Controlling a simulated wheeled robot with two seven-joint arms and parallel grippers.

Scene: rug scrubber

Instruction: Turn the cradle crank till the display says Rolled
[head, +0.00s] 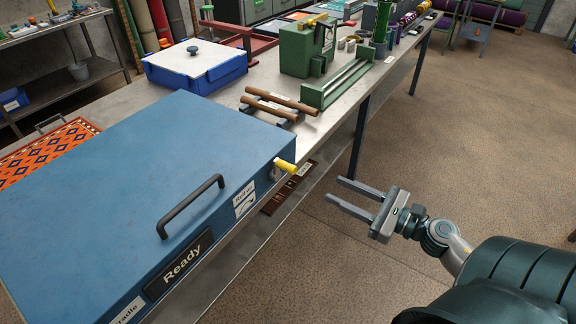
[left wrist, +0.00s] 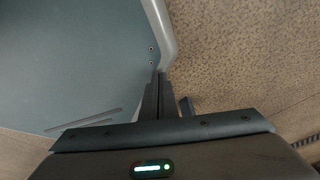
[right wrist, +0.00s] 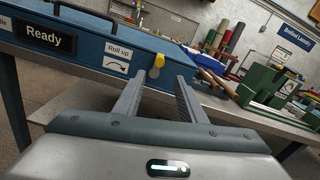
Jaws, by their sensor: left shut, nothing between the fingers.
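The blue cradle (head: 120,170) is a large box with a flat lid and a dark handle (head: 191,206). Its display (head: 180,263) reads "Ready"; it also shows in the right wrist view (right wrist: 44,38). The crank with a yellow grip (head: 285,167) sticks out of the cradle's front, right of the "Roll up" label (right wrist: 117,57). My right gripper (head: 358,195) is open and empty, out in front of the crank and apart from it. In the right wrist view the yellow grip (right wrist: 159,61) shows between the fingertips, farther off. My left gripper (left wrist: 168,88) is shut and empty, over the floor.
Wooden rollers (head: 280,103), a green press (head: 308,47) and a blue tub with a pale lid (head: 196,66) stand on the bench behind the cradle. An orange patterned rug (head: 45,150) lies at the left. The floor at the right (head: 470,130) is clear.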

